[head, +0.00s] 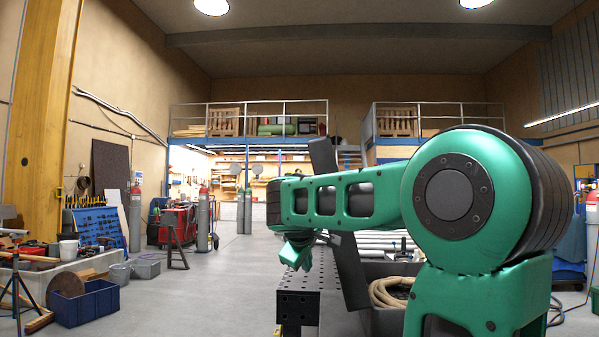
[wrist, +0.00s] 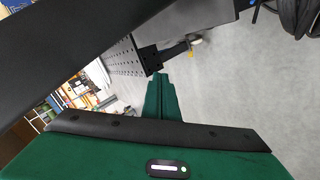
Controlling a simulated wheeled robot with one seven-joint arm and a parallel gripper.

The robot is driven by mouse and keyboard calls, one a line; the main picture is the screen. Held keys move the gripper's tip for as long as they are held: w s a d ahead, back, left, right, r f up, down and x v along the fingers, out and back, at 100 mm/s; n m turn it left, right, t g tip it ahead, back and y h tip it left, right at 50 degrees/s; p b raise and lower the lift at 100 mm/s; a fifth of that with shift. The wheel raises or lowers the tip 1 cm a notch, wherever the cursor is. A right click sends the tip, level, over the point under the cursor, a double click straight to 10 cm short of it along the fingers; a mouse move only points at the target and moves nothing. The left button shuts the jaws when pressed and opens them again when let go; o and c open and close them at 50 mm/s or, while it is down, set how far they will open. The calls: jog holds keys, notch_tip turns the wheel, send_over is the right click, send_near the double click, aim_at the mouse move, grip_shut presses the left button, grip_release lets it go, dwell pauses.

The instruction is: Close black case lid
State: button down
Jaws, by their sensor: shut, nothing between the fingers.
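A dark flat panel, which looks like the black case lid (head: 349,272), stands steeply tilted by the perforated table in the head view. Its upper end shows above my green arm, and the arm hides its middle. The case body cannot be made out. My gripper (head: 297,253) hangs just left of the panel, above the table's near end. In the wrist view my gripper's green fingers (wrist: 160,98) are together with nothing between them. A large dark slab (wrist: 70,45), probably the lid, crosses the upper left close to the camera.
The black perforated table (head: 298,298) lies below my gripper, and its edge (wrist: 126,57) shows in the wrist view. A grey bin with coiled rope (head: 392,292) stands to its right.

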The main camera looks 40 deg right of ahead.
jog(key=w+a+r+n+t+h, duration=0.1)
jog(key=w+r+n+h, duration=0.3)
jog(key=r, duration=1)
jog(key=w+a+r+n+t+h, duration=0.15)
jog(key=w+r+h, duration=0.3)
jog(key=r, duration=1.05)
jog(key=w+d+r, duration=0.1)
jog(key=w+d, duration=0.1)
jog(key=d, duration=1)
jog(key=shift+w, duration=0.15)
jog(key=shift+d+n, duration=0.1)
jog(key=shift+n, duration=0.15)
